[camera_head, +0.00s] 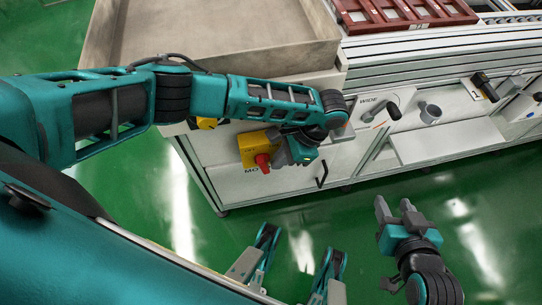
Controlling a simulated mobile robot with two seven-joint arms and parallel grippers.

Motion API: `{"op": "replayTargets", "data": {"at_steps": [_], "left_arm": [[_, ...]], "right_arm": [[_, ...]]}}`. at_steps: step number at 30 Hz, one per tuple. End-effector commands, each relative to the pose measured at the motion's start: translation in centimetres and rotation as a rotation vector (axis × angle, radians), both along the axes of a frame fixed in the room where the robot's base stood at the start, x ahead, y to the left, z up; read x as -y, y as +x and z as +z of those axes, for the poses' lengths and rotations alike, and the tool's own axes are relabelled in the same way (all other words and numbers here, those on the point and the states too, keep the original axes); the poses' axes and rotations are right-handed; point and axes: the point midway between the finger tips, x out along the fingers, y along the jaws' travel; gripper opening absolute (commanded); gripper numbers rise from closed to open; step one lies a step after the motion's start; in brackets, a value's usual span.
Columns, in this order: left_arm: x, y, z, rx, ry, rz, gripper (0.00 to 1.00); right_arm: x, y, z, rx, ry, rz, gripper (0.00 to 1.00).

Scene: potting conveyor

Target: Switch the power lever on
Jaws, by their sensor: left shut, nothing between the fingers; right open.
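A yellow switch box (250,146) with a red lever knob (263,162) is mounted on the white front panel of the conveyor cabinet. A partly covered label starting with "MO" is below it. My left gripper (282,154) is shut and empty, right beside the knob and box on their right side. I cannot tell whether its fingers touch the knob, and the gripper hides part of the box. The lever's exact setting is unclear. My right gripper (393,208) is open and empty, low over the green floor, well away from the panel.
A black-handled lever (388,110) marked "WIDE" and another black handle (485,87) are further right on the panel. A black door handle (321,175) is below. A large grey tray (215,58) and a red-brown crate (400,14) are above. The floor in front is clear.

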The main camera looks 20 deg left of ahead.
Motion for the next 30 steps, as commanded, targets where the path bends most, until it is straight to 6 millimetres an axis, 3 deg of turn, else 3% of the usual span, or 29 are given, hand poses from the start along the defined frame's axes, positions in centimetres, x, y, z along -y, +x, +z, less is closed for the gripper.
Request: {"op": "replayTargets", "data": {"at_steps": [8, 18, 24, 30], "left_arm": [[3.6, 2.2, 3.4, 0.001, -0.003, 0.0, 0.0], [6.0, 3.8, 9.0, 0.001, -0.002, -0.001, 0.0], [6.7, 4.4, 10.7, 0.001, -0.001, 0.0, 0.0], [6.9, 4.5, 11.1, -0.001, 0.0, 0.0, 0.0]], "right_arm": [[-0.1, 0.0, 0.8, -0.001, 0.004, -0.003, 0.47], [0.1, 0.0, 2.3, 0.0, -0.002, 0.0, 0.47], [0.2, 0.0, 2.5, 0.0, -0.008, 0.005, 0.47], [0.2, 0.0, 2.6, 0.0, -0.008, 0.005, 0.47]]}}
